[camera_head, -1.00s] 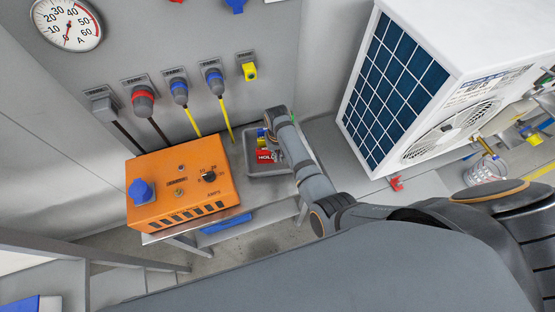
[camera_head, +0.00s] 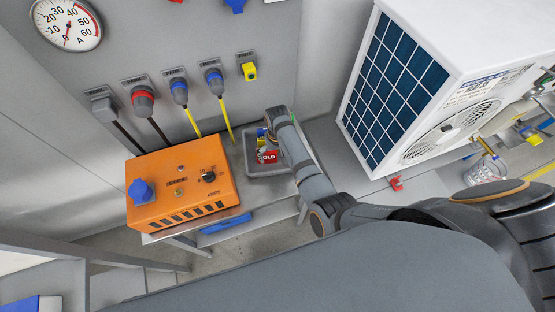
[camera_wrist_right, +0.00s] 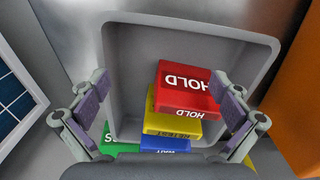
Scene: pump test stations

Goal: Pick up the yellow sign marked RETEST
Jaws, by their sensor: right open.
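The yellow sign (camera_wrist_right: 170,120) marked RETEST lies in a grey tray (camera_wrist_right: 130,60), partly covered by a red sign (camera_wrist_right: 186,90) marked HOLD. A blue sign (camera_wrist_right: 165,144) marked WAIT and a green sign (camera_wrist_right: 118,140) are in front of it, partly hidden by my gripper. My right gripper (camera_wrist_right: 160,84) is open above the tray, with one finger on each side of the red and yellow signs. Nothing is held between the fingers. In the head view the red sign (camera_head: 268,156) shows beside my right wrist, which hides part of the tray. My left gripper is out of view.
An orange box (camera_head: 180,188) with a blue socket stands left of the tray on the bench. Plugs with yellow cables (camera_head: 191,121) hang from the wall behind. A white unit (camera_head: 440,60) with a blue grid stands to the right.

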